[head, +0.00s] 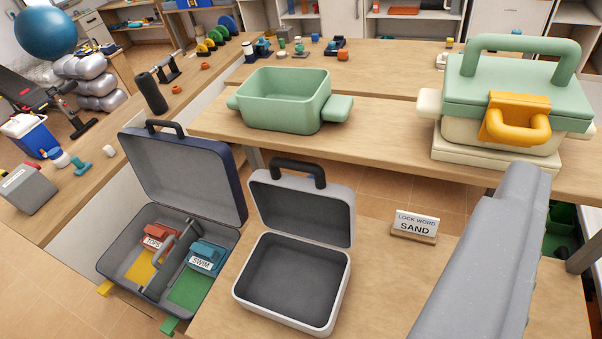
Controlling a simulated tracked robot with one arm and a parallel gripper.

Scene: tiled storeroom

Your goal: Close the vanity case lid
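A small light-grey case with a dark lining, which I take to be the vanity case (340,290), stands on the near wooden table, open and empty. Its lid (302,210) is raised upright at the back, with a black handle on its top edge. A long grey part of mine reaches in from the lower right, to the right of the case and apart from it. I cannot make out two separate fingertips on it, and nothing held shows.
A larger open navy suitcase (185,170) stands close left, holding packs labelled TOPS (158,236) and SWIM (203,262). A "LOCK WORD SAND" sign (414,224) stands right. Behind are a green tub (285,98) and a green-lidded box (510,95) with a yellow latch.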

